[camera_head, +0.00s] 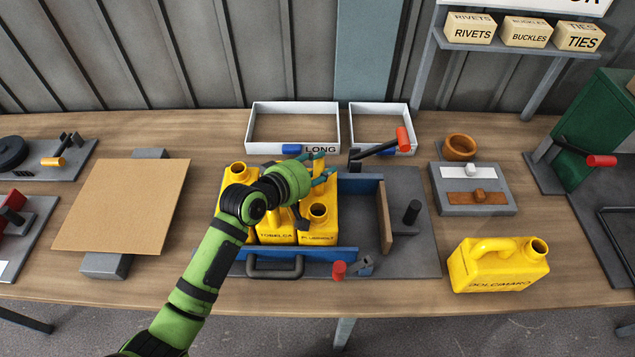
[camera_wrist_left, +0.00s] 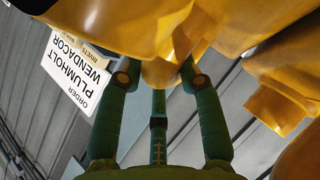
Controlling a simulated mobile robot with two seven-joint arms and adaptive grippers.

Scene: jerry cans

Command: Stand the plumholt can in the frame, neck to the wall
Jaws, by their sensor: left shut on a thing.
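The yellow plumholt can (camera_head: 318,229) is upright at the right of a row of yellow cans, over or in the blue-walled frame (camera_head: 348,252). Its neck is at the near end, away from the wall. My left gripper (camera_head: 319,173) is at the far part of this can, shut on its handle. In the left wrist view, its fingers (camera_wrist_left: 160,80) close against yellow plastic. The tobelca can (camera_head: 275,236) stands just left, partly hidden by my arm. Another yellow can (camera_head: 238,176) is at the far left, neck towards the wall. I cannot tell whether the plumholt can touches the base.
A red-handled clamp (camera_head: 402,139) is behind. The dolcimaro can (camera_head: 497,266) stands outside at right. White trays (camera_head: 293,107) lie at the back. An order sign (camera_wrist_left: 72,75) names plumholt and wendacor.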

